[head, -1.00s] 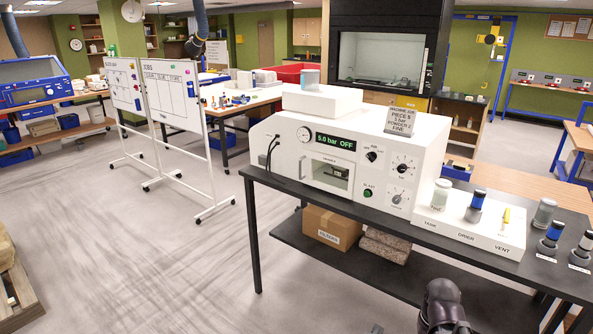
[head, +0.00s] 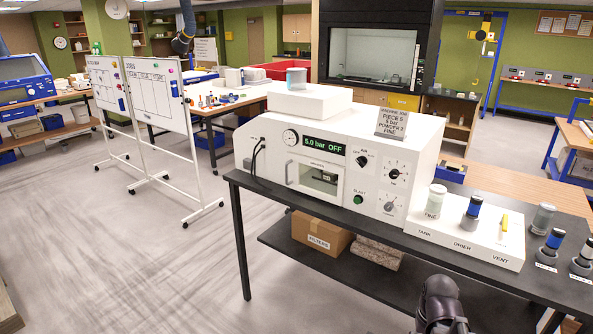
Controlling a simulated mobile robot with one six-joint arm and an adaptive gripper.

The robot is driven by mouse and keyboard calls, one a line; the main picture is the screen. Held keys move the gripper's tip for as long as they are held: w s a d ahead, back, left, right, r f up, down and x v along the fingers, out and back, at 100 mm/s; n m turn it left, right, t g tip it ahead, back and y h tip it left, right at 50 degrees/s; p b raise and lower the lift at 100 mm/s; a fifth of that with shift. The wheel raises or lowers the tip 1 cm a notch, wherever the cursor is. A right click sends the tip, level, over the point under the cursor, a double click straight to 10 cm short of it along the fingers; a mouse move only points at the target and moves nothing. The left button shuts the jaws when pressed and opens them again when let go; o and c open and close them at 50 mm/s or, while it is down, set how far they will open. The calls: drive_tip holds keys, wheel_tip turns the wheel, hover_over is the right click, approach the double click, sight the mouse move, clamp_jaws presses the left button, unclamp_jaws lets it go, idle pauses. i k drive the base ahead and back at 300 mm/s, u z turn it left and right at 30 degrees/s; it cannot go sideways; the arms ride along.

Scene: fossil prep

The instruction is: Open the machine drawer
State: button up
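The white machine (head: 345,165) stands on a black table, its display reading "5.0 bar OFF". On its front, below the display, is a framed compartment with a window (head: 318,178) and a vertical handle (head: 289,173) at its left side. It looks closed, and something small and dark shows behind the window. I cannot tell for sure whether this is the drawer. Dials and a green blast button (head: 358,199) sit to its right. A dark part of my arm shows at the bottom edge, in front of the table. My gripper's fingers are not in view.
The black table (head: 243,182) has a lower shelf with a filters box (head: 320,236). A white block (head: 468,232) marked tank, drier and vent stands right of the machine, with jars beyond. Whiteboards (head: 155,92) stand at left. The floor at left front is clear.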

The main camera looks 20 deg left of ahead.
sight(310, 183)
drive_tip(key=i, duration=1.2)
drive_tip(key=u, duration=0.05)
